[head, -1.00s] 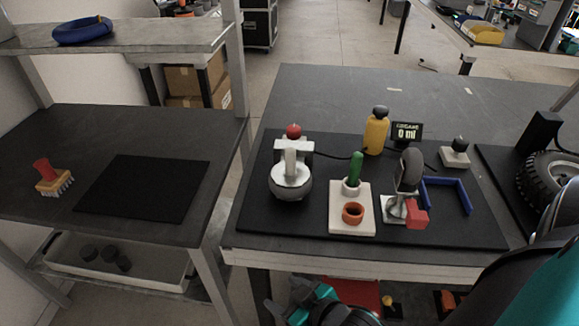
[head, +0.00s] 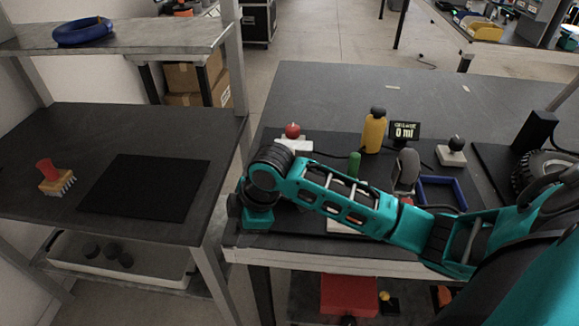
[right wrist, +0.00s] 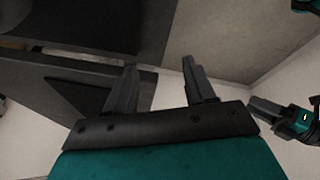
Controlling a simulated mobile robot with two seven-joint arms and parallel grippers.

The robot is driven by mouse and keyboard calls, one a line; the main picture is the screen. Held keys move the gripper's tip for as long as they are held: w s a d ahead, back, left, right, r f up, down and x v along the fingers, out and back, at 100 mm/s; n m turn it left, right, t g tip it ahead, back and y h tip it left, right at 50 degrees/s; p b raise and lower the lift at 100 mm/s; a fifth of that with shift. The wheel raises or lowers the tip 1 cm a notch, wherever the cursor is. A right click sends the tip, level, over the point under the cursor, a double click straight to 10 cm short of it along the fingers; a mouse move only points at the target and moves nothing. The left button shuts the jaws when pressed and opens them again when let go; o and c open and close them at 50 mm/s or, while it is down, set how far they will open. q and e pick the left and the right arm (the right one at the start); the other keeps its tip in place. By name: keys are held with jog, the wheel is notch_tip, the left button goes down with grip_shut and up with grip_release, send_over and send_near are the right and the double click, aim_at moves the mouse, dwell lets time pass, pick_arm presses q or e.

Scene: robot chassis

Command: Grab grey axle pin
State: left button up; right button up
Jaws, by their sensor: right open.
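No part can be made out for certain as the grey axle pin. Several short dark grey cylinders (head: 110,254) lie in a white bin (head: 160,274) on the lower left shelf; I cannot tell if they are axle pins. My right arm reaches across the bench, its wrist at the bench's left edge. My right gripper (right wrist: 159,65) is open in the right wrist view, with nothing between its fingers. Its fingers are not clear in the head view. A teal and dark part, seemingly my left gripper (right wrist: 290,115), shows at the right wrist view's right edge; its jaws are unclear.
A black mat (head: 145,188) and a brush (head: 57,180) lie on the left shelf. A gap separates shelf and bench.

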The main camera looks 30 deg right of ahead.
jog(key=w+d+r+n+g+h, duration=0.1)
jog(key=w+d+r+n+h, duration=0.15)
jog(key=w+d+r, duration=0.4)
jog(key=n+g, duration=0.2)
send_near(290, 149)
jog(key=shift+s+a+f+h, duration=0.1)
jog(key=shift+s+a+h, duration=0.1)
jog(key=shift+h, duration=0.05)
notch_tip(290, 149, down, 12)
jog(key=shift+w+f+b, duration=0.15)
jog(key=shift+b, duration=0.15)
grip_shut()
